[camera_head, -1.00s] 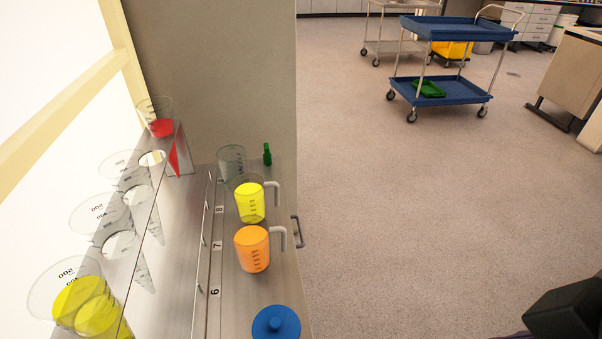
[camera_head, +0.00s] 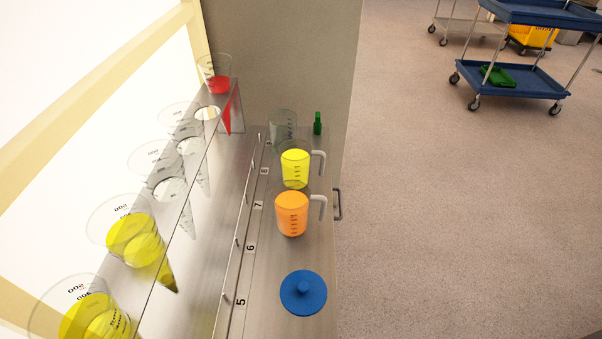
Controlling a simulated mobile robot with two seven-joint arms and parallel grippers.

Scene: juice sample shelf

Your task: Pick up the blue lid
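The blue lid (camera_head: 303,292) is a round disc with a small knob on top. It lies flat on the steel counter (camera_head: 262,318), at the near end, right of the number 5 label. Nothing touches it. Neither of my grippers shows in the head view now.
An orange-filled beaker (camera_head: 291,215), a yellow-filled beaker (camera_head: 295,170), an empty beaker (camera_head: 283,128) and a green bottle (camera_head: 317,124) stand behind the lid. Several cones sit in the steel rack (camera_head: 212,180) at left. A blue cart (camera_head: 512,80) stands on the open floor (camera_head: 450,220).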

